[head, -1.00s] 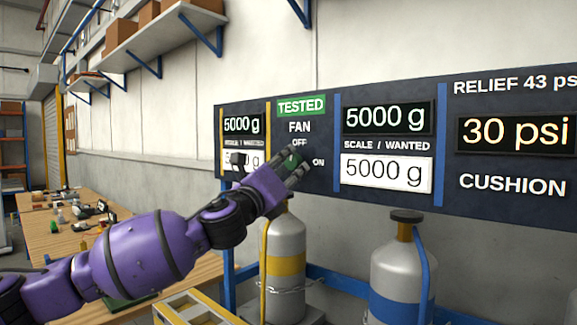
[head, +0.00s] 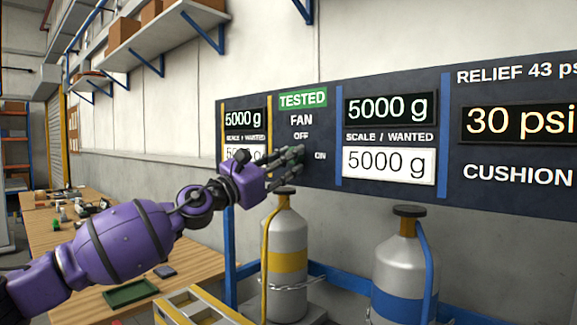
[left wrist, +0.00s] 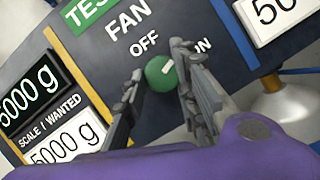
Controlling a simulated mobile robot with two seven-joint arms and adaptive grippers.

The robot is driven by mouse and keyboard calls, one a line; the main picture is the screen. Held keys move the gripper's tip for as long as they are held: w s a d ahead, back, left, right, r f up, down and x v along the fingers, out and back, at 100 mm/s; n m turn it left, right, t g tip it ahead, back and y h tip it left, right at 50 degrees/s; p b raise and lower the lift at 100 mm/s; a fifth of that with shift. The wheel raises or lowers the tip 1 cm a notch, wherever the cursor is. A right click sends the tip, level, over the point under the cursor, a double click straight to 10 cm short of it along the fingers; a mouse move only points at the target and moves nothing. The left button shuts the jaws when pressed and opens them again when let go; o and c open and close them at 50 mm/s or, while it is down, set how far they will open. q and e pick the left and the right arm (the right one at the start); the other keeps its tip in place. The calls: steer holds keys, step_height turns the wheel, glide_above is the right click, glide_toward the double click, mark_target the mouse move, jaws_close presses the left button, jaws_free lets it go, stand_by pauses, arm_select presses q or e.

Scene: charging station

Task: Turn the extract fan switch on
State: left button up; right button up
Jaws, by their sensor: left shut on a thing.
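The fan switch is a round green knob (left wrist: 158,76) on the dark panel (head: 322,170), below the FAN label (head: 301,119). In the left wrist view it sits between my left gripper's fingers (left wrist: 157,62), which are shut on it. Its white pointer mark slants toward the ON label (left wrist: 203,45), away from the OFF label (left wrist: 145,42). In the head view my left gripper (head: 297,160) reaches the panel from the left, and its fingers mostly hide the knob. My right gripper is not in view.
Gas cylinders (head: 288,240) (head: 400,262) stand below the panel, by a blue frame (head: 229,245). A wooden table (head: 75,245) with small items and a green tray (head: 131,292) is at the left. A wall shelf (head: 150,35) holds boxes.

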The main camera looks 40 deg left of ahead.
arm_select(q)
steer(key=m+b, duration=0.1)
steer(key=m, duration=0.1)
steer(key=r+m+h+b, duration=0.1)
steer(key=m, duration=0.1)
steer(key=m+g+h+b, duration=0.1)
steer(key=shift+s+a+r+m+b, duration=0.1)
steer(key=shift+a+r+m+b, duration=0.05)
steer(key=shift+a+m+b, duration=0.2)
steer(key=shift+r+m+g, duration=0.1)
steer(key=shift+m+g, duration=0.15)
steer(key=shift+g, duration=0.05)
steer(key=o, duration=1)
steer(key=shift+f, duration=0.2)
steer(key=shift+d, duration=0.1)
steer(key=shift+f, duration=0.2)
